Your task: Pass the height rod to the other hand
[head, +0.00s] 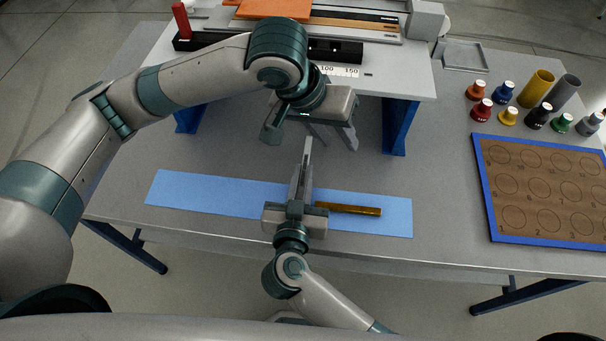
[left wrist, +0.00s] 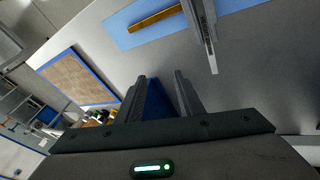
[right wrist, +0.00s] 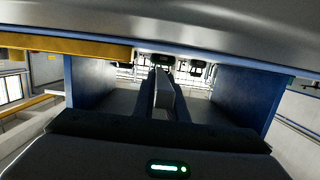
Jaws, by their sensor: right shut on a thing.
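A slim grey bar, which I take to be the height rod (head: 308,152), stands out from the tips of my right gripper (head: 302,180). My right gripper is shut on it above the blue mat. The bar also shows in the left wrist view (left wrist: 212,52) and, between the fingers, in the right wrist view (right wrist: 163,95). My left gripper (head: 335,138) is above and a little right of the bar's upper end, apart from it. Its fingers are spread and empty in the left wrist view (left wrist: 161,95).
A brass-coloured rod (head: 350,209) lies on the blue mat (head: 215,191). A white bench with blue legs (head: 401,127) stands behind. At right are several coloured weights (head: 508,116), two cylinders and a blue-edged board (head: 484,185). The table's left front is clear.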

